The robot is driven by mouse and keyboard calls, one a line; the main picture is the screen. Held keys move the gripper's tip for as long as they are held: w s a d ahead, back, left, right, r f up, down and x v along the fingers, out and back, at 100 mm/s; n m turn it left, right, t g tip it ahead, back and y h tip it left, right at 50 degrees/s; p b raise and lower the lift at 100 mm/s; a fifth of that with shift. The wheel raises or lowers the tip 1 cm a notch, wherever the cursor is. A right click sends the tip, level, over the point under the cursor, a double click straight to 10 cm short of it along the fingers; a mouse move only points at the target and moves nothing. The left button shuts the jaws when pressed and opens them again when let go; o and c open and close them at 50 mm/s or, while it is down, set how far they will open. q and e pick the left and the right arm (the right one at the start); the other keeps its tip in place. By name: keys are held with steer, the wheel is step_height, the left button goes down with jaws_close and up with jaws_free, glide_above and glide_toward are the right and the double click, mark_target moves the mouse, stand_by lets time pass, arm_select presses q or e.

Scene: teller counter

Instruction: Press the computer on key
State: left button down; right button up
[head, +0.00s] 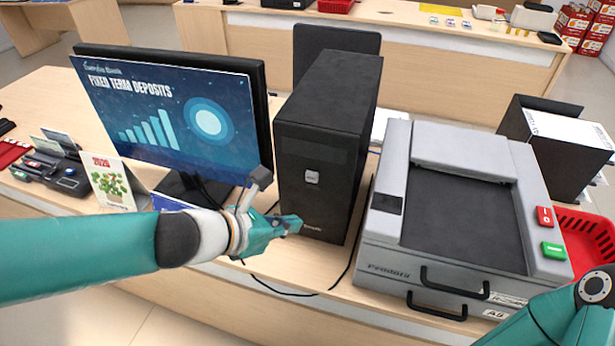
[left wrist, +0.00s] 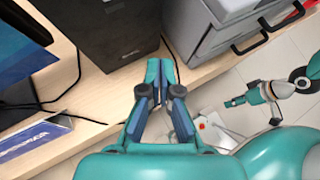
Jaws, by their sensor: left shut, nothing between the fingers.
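The computer (head: 325,125) is a black tower standing upright on the counter between the monitor and a large grey machine. Its on key (head: 311,177) is a small light square on the front face, below a dark panel. My left gripper (head: 292,225) is shut and empty, in front of the tower's lower front, below and slightly left of the key.
The monitor (head: 175,115) stands left of the tower, partly behind my left arm. The grey machine (head: 460,210) with red and green buttons is close on the right. A black cable (head: 285,292) hangs over the counter's front edge. A plant card (head: 112,183) stands at left.

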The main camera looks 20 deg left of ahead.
mark_target(312, 177)
arm_select(q)
steer(key=w+p, duration=0.1)
steer(key=w, duration=0.8)
steer(key=shift+d, duration=0.15)
steer(key=shift+s, duration=0.1)
stand_by(0.3)
stand_by(1.0)
steer(key=shift+w+p, duration=0.3)
steer(key=shift+w, duration=0.1)
steer(key=shift+w, duration=0.45)
stand_by(0.6)
stand_by(0.3)
steer(key=shift+s, duration=0.9)
